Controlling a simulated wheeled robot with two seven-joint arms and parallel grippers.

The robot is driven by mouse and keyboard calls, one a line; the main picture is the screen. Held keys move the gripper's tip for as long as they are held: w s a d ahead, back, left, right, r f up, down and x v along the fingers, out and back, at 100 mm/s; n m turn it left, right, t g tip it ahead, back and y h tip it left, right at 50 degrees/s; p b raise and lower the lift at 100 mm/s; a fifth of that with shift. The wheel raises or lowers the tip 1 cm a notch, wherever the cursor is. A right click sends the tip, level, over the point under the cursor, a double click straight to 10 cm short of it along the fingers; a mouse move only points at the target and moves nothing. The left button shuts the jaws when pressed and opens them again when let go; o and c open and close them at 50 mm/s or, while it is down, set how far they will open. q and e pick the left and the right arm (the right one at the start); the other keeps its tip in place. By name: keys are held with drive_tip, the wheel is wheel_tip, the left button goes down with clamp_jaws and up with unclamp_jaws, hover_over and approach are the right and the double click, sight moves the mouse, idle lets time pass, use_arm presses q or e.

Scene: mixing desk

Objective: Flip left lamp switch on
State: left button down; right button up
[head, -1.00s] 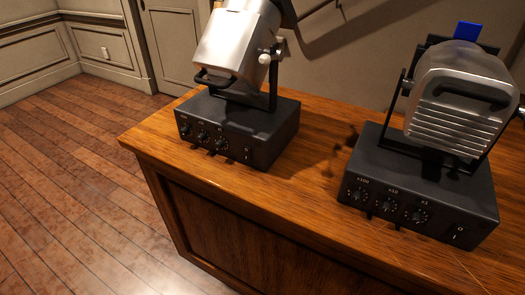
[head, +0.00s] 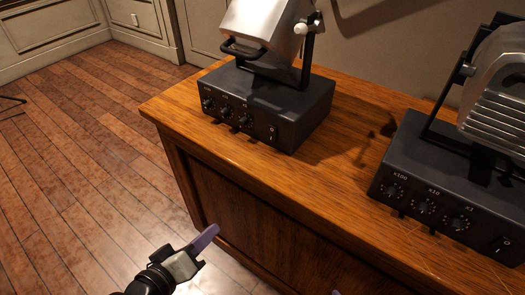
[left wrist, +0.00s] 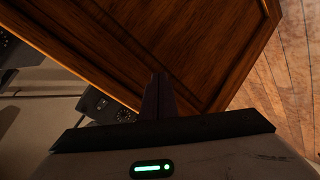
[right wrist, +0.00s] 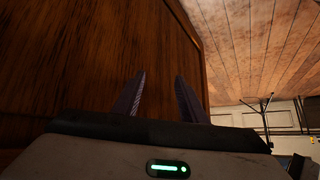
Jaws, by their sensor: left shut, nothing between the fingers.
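The left lamp has a silver head (head: 262,35) on a black base box (head: 285,95). Its front panel carries dials and a small rocker switch (head: 272,133) at the right end; its position is too small to tell. My left gripper (head: 212,234) is shut and empty, low in front of the desk, below and left of the switch and well apart from it. In the left wrist view its fingers (left wrist: 158,95) are together, with the desk front behind them. My right gripper (right wrist: 157,95) is open and empty, facing the desk's front panel.
A second lamp (head: 450,185) with dials and its own switch stands at the right on the wooden desk (head: 350,145). The desk top between the lamps is clear. The desk's front edge lies between my left gripper and the lamp base. Open floor (head: 80,180) lies left.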

use_arm(q)
drive_tip(key=w+d+r+n+t+h, duration=0.1)
drive_tip(key=w+d+r+n+h, duration=0.1)
drive_tip(key=r, duration=0.5)
drive_tip(key=w+d+r+n+h+b, duration=0.1)
drive_tip(key=w+d+r+n+h, duration=0.1)
drive_tip(key=r, duration=0.4)
drive_tip(key=shift+w+r+n+t+b, duration=0.35)
drive_tip(key=shift+w+n, duration=0.2)
drive_tip(key=shift+n, duration=0.45)
drive_tip(key=shift+w, duration=0.1)
drive_tip(key=b, duration=0.1)
approach(271, 140)
drive_tip(key=x, duration=0.5)
drive_tip(key=shift+w, duration=0.15)
drive_tip(key=shift+w+d+f, duration=0.1)
drive_tip(key=shift+w+d, duration=0.3)
drive_tip(key=shift+w, duration=0.05)
